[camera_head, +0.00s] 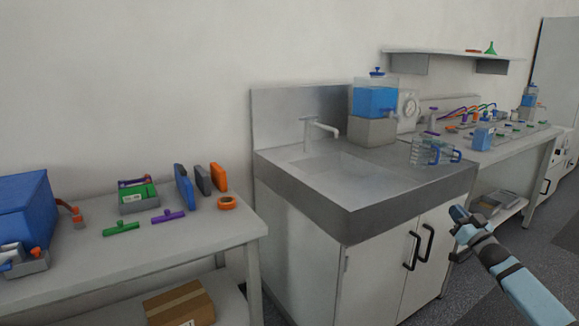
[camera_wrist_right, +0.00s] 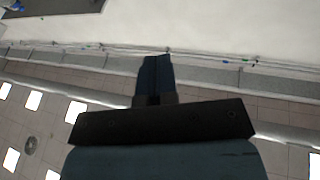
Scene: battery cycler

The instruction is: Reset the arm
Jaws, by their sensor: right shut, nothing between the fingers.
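My right arm comes in from the lower right in the head view. Its gripper (camera_head: 459,213) is raised in free air in front of the sink cabinet, right of the door handles. In the right wrist view the two dark fingers (camera_wrist_right: 154,75) lie together, shut and empty, pointing up in the picture toward a pale surface. Nothing touches the gripper. My left gripper is not in the head view.
The sink counter (camera_head: 400,195) holds a blue-filled dispenser (camera_head: 375,101) and clear mugs with blue handles (camera_head: 432,152). A left table (camera_head: 80,262) bears a blue box (camera_head: 25,210) and small tools. A right bench (camera_head: 500,148) carries cables. Grey floor (camera_head: 480,275) is clear.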

